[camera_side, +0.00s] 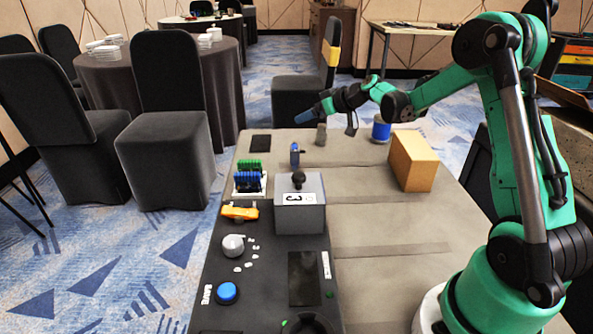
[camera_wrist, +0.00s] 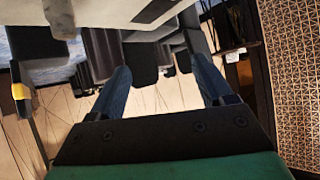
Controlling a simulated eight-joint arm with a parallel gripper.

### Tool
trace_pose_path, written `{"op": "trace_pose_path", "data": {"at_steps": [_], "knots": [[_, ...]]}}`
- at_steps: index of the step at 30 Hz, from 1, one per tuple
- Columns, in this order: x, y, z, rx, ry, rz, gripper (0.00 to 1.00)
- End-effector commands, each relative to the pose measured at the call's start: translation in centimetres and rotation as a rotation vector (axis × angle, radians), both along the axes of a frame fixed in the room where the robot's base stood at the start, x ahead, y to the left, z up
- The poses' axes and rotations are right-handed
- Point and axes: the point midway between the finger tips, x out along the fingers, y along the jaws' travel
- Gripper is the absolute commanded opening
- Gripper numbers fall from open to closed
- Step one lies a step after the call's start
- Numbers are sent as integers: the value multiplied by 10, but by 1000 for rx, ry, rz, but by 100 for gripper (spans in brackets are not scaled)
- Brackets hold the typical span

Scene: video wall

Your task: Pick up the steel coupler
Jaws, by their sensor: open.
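A small grey cylinder (camera_side: 321,134), which looks like the steel coupler, stands upright on the far part of the worktable.
A blue-and-white spool (camera_side: 381,130) and a cardboard box (camera_side: 413,160) stand right of the cylinder. A small blue upright part (camera_side: 295,155), a grey box with a black knob (camera_side: 300,210) and a rack of green and blue pieces (camera_side: 249,178) stand nearer. The table's middle right is clear.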

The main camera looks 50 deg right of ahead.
Motion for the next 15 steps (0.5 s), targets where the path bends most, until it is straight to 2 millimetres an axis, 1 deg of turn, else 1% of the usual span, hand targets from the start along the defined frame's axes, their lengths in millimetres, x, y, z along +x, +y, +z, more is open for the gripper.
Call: {"op": "trace_pose_path", "data": {"at_steps": [1,3,6,10,13,15], "knots": [[3,-23,-13,-9,-34,-18,73],[3,-48,-27,-24,-81,-33,73],[0,-74,-45,-47,-135,-51,73],[-4,-94,-59,-68,-178,-67,73],[-4,-99,-64,-76,-190,-70,73],[1,-100,-67,-78,-192,-70,73]]}}
